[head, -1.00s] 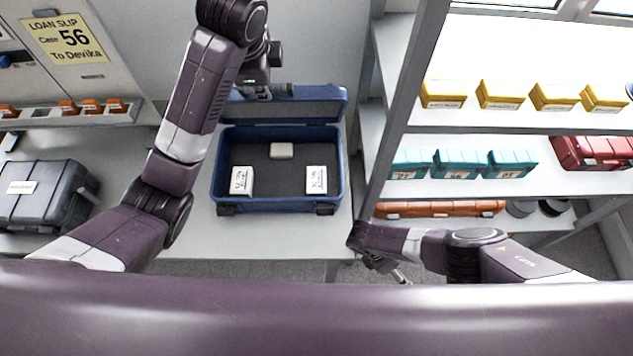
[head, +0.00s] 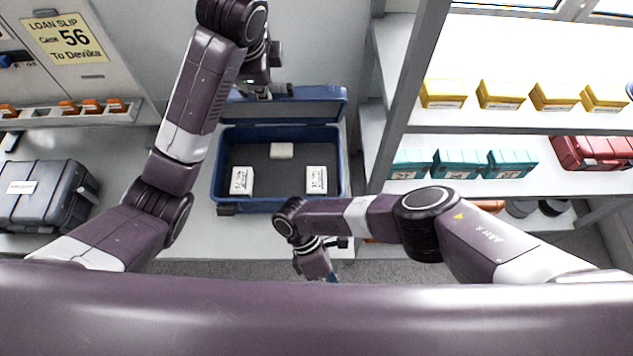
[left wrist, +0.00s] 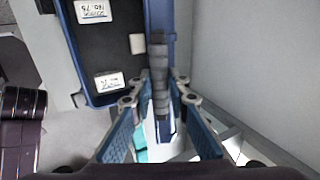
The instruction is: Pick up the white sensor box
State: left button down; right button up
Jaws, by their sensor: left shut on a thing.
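An open blue case (head: 216,180) stands on the grey bench with three white boxes on its dark lining. One labelled box (head: 241,181) is front left, another labelled box (head: 316,180) is front right, and a smaller plain box (head: 282,150) is at the back. The labelled boxes also show in the left wrist view (left wrist: 92,11) (left wrist: 110,82). My left gripper (head: 264,92) is shut on the dark handle of the case lid (head: 310,104); the handle (left wrist: 159,72) lies between its fingers. My right gripper (head: 328,274) hangs in front of the bench, mostly hidden, away from the boxes.
A dark case (head: 38,195) stands on the bench at left. Shelves at right hold yellow boxes (head: 500,95), teal boxes (head: 460,163) and a red case (head: 590,152). A loan slip (head: 66,38) is on the left. The bench front edge lies between my right gripper and the blue case.

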jog(key=w+a+r+n+t+y, duration=0.2)
jog(key=w+a+r+n+t, duration=0.3)
jog(key=w+a, duration=0.4)
notch_tip(320, 180, up, 6)
jog(key=m+t+y, duration=0.2)
jog(key=m+y, duration=0.3)
jog(key=m, duration=0.2)
send_over(317, 179)
jog(key=s, duration=0.1)
jog(key=shift+a+r, duration=0.1)
jog(key=shift+r, duration=0.05)
jog(key=shift+w+d, duration=0.2)
jog(key=shift+w, duration=0.05)
jog(key=shift+w+d+f, duration=0.1)
jog(key=shift+f, duration=0.15)
jog(key=shift+w+a+f, duration=0.1)
jog(key=shift+a+f, duration=0.05)
jog(key=shift+f, duration=1.6)
jog(key=shift+a+f, duration=0.1)
jog(key=shift+f, duration=1.65)
